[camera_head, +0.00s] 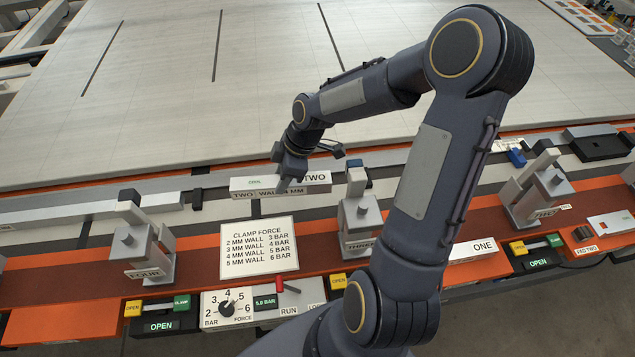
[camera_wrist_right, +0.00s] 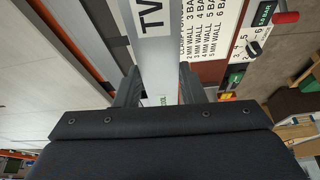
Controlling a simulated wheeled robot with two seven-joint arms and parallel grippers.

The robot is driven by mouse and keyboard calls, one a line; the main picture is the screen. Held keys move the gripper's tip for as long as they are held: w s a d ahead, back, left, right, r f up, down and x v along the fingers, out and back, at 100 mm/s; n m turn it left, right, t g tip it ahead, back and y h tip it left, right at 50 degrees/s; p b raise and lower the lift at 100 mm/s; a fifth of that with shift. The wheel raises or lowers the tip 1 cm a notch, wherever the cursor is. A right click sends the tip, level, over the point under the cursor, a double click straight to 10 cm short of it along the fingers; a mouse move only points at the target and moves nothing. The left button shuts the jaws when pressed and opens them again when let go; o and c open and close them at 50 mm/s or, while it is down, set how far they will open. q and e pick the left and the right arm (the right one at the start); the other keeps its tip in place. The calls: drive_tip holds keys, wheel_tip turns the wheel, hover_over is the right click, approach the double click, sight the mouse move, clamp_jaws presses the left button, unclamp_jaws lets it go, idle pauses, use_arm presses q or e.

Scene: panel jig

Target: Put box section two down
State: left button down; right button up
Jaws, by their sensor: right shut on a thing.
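Box section two (camera_head: 305,183) is a pale grey bar, marked TWO on top and "TWO WALL 4 MM" on its front face. It lies lengthwise along the jig in the head view, between clamps four and three and behind the clamp force card. My left gripper is not in view.
Clamp four (camera_head: 143,245), clamp three (camera_head: 358,215) and clamp two (camera_head: 535,190) stand along the orange jig. The clamp force card (camera_head: 259,248) and force dial (camera_head: 228,308) are in front. A section marked ONE (camera_head: 480,248) lies right of my arm. A broad pale panel (camera_head: 165,90) fills the back.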

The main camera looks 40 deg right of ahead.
drive_tip(key=shift+w+d+f+n, duration=0.15)
drive_tip(key=shift+d+n, duration=0.25)
drive_tip(key=shift+d, duration=0.2)
drive_tip(key=w+d+f, duration=0.1)
drive_tip(key=d+f, duration=0.2)
drive_tip(key=d, duration=0.1)
drive_tip(key=w+d+f+b, duration=0.1)
drive_tip(key=d+f, duration=0.1)
drive_tip(key=d, duration=0.2)
drive_tip(key=w+d+f+b, duration=0.1)
drive_tip(key=d+f, duration=0.2)
drive_tip(key=d, duration=0.1)
drive_tip(key=shift+f, duration=0.35)
drive_tip(key=shift+d+f, duration=0.1)
drive_tip(key=shift+f, duration=0.1)
drive_tip(key=shift+w+d+f+b, duration=0.15)
drive_tip(key=shift+f+b, duration=0.35)
drive_tip(key=shift+f, duration=0.4)
drive_tip(key=shift+d+f+b, duration=0.1)
drive_tip(key=shift+f+b, duration=0.35)
drive_tip(key=shift+f, duration=0.4)
drive_tip(key=shift+f, duration=0.1)
drive_tip(key=o, duration=1.2)
drive_tip(key=shift+c, duration=0.2)
